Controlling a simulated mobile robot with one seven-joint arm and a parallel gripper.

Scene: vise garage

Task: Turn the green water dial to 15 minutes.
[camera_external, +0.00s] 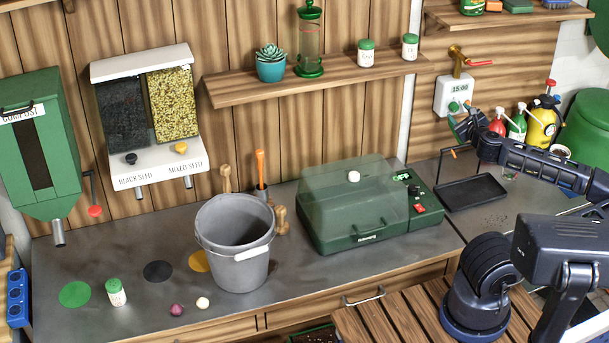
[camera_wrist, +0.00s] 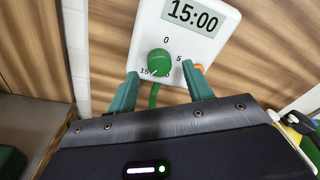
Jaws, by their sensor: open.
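The white water timer box (camera_external: 449,92) is on the wooden wall under the brass tap (camera_external: 457,62). Its display reads 15:00, clearly so in the wrist view (camera_wrist: 193,14). The green dial (camera_wrist: 159,62) is on the lower part of the box, with its white mark toward the lower left, near the printed 15. The dial also shows in the external view (camera_external: 453,107). My gripper (camera_wrist: 164,78) is open, its green fingers on either side of and just below the dial, with visible gaps. In the external view my gripper (camera_external: 461,124) is just below the box.
A black tray (camera_external: 471,192) lies on the counter below my arm. Red, green and yellow bottles (camera_external: 541,122) stand to the right of the timer. A green incubator (camera_external: 350,210) and grey bucket (camera_external: 235,250) stand further left.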

